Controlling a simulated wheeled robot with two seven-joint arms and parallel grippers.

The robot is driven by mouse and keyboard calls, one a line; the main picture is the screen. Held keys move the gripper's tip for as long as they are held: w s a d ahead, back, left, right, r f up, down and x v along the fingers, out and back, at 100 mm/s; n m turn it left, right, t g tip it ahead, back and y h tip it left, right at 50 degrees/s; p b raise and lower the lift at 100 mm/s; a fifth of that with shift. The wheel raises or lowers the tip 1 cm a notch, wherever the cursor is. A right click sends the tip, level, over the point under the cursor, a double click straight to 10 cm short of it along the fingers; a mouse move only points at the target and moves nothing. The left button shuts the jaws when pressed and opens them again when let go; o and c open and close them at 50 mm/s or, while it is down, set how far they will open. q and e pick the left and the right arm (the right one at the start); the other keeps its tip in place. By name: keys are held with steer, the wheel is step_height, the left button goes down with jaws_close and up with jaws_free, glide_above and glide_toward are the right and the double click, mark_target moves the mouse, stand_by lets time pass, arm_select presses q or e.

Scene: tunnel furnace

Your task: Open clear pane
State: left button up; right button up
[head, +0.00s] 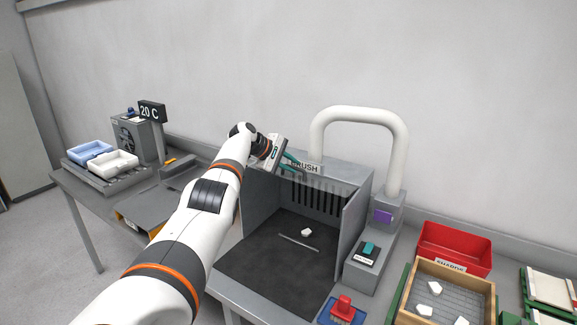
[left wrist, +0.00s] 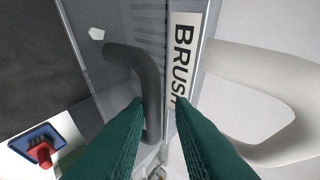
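The grey brush booth (head: 357,220) stands mid-table with a BRUSH label (head: 305,167) on its top front edge; the label also shows in the left wrist view (left wrist: 182,62). The clear pane is hard to make out; a see-through surface with pale edges (left wrist: 88,62) shows beside the label in the left wrist view. A dark curved handle (left wrist: 149,75) lies in front of it. My left gripper (head: 300,165) is at the booth's top edge. In the left wrist view its green fingers (left wrist: 160,100) are apart, with the handle near the left fingertip. Contact is unclear. My right gripper is out of view.
A white chunk (head: 306,232) and a thin rod (head: 299,243) show in the booth area. A white duct (head: 398,150) arches behind.

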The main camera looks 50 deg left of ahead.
arm_select(q)
steer(key=o, duration=0.3)
steer(key=shift+w+a+r, duration=0.1)
steer(key=shift+w+r, duration=0.35)
steer(key=shift+o, duration=0.2)
steer(key=shift+f, duration=0.1)
steer(key=shift+f, duration=0.1)
steer(key=shift+s, duration=0.1)
steer(key=shift+b+v, duration=0.3)
steer(key=shift+v, duration=0.45)
steer(key=b+v, duration=0.4)
steer(key=v, duration=0.6)
steer(key=shift+s, duration=0.25)
steer(key=shift+a, duration=0.1)
